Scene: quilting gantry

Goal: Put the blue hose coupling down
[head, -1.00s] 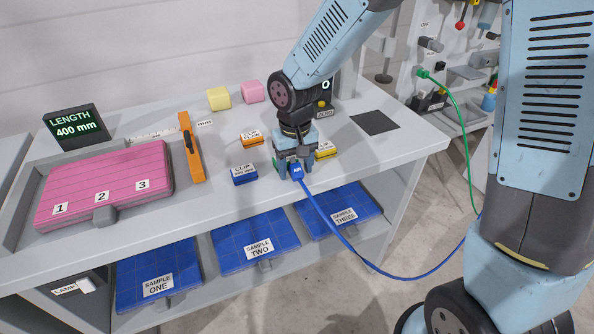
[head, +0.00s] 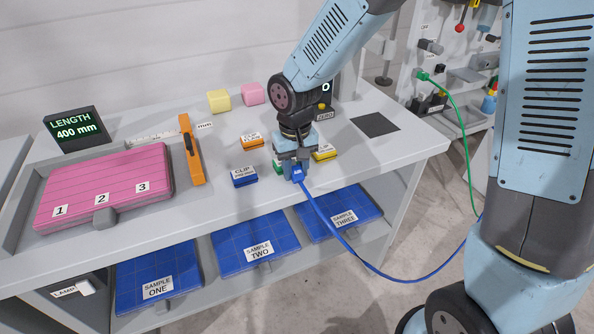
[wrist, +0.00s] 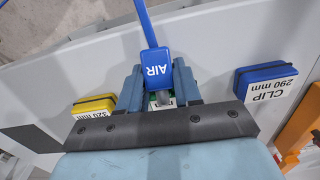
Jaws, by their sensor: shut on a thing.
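The blue hose coupling (head: 298,171) carries a white "AIR" label and trails a blue hose (head: 345,243) that loops off the front of the bench to the right. My gripper (head: 296,174) points down near the front edge of the bench and is shut on the coupling. In the wrist view the coupling (wrist: 155,68) sits between my two blue fingers (wrist: 157,92), its hose running up out of the picture. Whether its underside touches the bench top is hidden by my gripper.
A blue clip (head: 244,176) is left of my gripper, an orange clip (head: 251,140) behind, a yellow clip (head: 325,152) right. A green thing (head: 278,166) is partly hidden by my gripper. Blue sample trays (head: 255,241) lie on the shelf below. A dark square (head: 375,124) lies farther right.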

